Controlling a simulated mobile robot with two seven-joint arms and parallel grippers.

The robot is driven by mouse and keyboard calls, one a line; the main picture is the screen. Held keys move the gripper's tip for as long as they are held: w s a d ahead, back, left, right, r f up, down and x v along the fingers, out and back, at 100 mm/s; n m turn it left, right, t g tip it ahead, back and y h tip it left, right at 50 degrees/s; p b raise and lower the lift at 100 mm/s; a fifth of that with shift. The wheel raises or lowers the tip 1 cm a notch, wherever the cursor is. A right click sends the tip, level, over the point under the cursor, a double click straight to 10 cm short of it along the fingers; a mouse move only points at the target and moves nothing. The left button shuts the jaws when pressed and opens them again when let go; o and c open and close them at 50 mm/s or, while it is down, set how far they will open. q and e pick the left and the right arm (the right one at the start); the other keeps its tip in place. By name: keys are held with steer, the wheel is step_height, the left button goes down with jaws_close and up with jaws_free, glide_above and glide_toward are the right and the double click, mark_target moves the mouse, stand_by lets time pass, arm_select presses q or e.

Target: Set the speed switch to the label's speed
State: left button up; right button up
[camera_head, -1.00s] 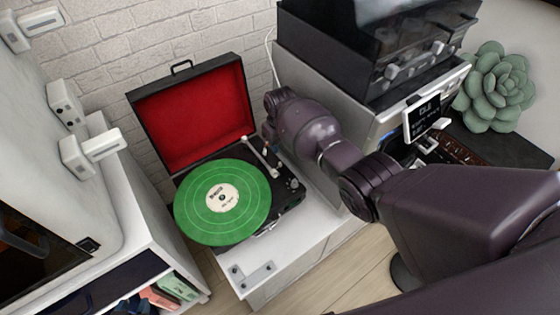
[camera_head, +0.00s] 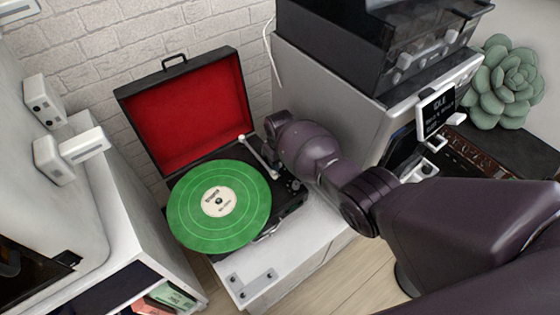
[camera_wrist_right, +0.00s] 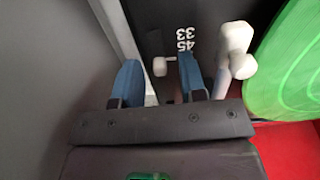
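The record player (camera_head: 290,212) stands open, with a green record (camera_head: 180,215) on it. The record's pale centre label (camera_head: 222,208) has print too small to read. In the right wrist view, the numbers 45 and 33 (camera_wrist_right: 185,40) are printed on the black deck, with a small white switch (camera_wrist_right: 160,66) close by. My right gripper (camera_wrist_right: 159,64) has its two blue fingers apart, with the switch showing between their tips; I cannot tell whether they touch it. In the head view, my right arm hides the gripper's fingers. My left gripper is not in view.
The white tonearm (camera_head: 259,155) lies beside the record and also shows close to the right finger in the wrist view (camera_wrist_right: 237,48). The raised red-lined lid (camera_head: 190,115) stands behind. A grey machine with a small screen (camera_head: 437,112) is at right. A metal bracket (camera_head: 252,285) lies in front.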

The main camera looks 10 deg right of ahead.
jaws_close()
